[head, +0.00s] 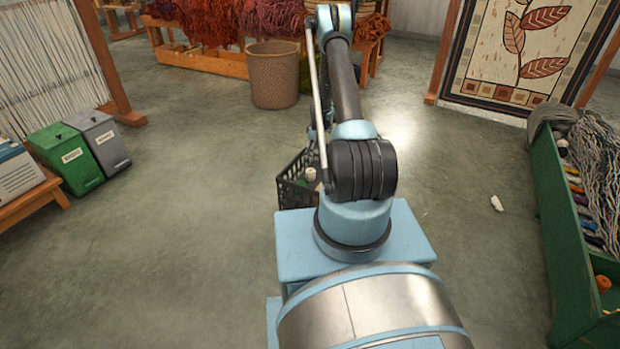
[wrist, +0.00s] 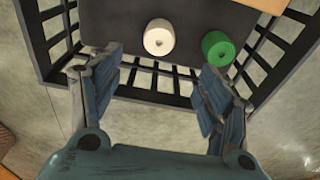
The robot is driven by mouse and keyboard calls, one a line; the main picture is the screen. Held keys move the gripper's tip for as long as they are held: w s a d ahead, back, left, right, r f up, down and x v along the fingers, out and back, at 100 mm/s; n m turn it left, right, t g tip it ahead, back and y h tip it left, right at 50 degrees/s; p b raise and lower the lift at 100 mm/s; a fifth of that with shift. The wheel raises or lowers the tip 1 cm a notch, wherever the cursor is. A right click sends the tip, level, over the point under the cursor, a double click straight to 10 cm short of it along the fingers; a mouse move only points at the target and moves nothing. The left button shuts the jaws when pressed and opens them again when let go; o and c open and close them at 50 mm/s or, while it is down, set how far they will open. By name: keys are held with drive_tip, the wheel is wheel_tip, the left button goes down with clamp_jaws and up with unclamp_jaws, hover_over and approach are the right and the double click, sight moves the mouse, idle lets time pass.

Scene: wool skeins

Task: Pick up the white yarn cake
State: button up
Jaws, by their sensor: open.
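The white yarn cake (wrist: 159,37) lies inside a black crate (wrist: 262,98) with slatted sides, seen in the wrist view near the top centre. A green yarn cake (wrist: 218,47) lies in the same crate to its right, apart from it. My gripper (wrist: 155,70) is open and empty, its two blue fingers spread at the crate's near wall, with the white cake showing beyond the gap between them. In the head view the crate (head: 296,178) stands behind my arm, which hides much of it. A small pale item (head: 310,173) shows inside it; my gripper is mostly hidden there.
A wicker basket (head: 273,76) stands beyond the crate. Green (head: 66,158) and grey (head: 98,140) bins stand at the left. A green trough of yarn (head: 562,220) stands at the right. A small white item (head: 496,203) lies on the otherwise open floor.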

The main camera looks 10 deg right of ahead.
sight(311, 170)
drive_tip(key=f, duration=0.5)
drive_tip(key=w+a+f, duration=0.1)
drive_tip(key=f, duration=0.9)
drive_tip(key=shift+w+a, duration=0.15)
drive_tip(key=c, duration=1.2)
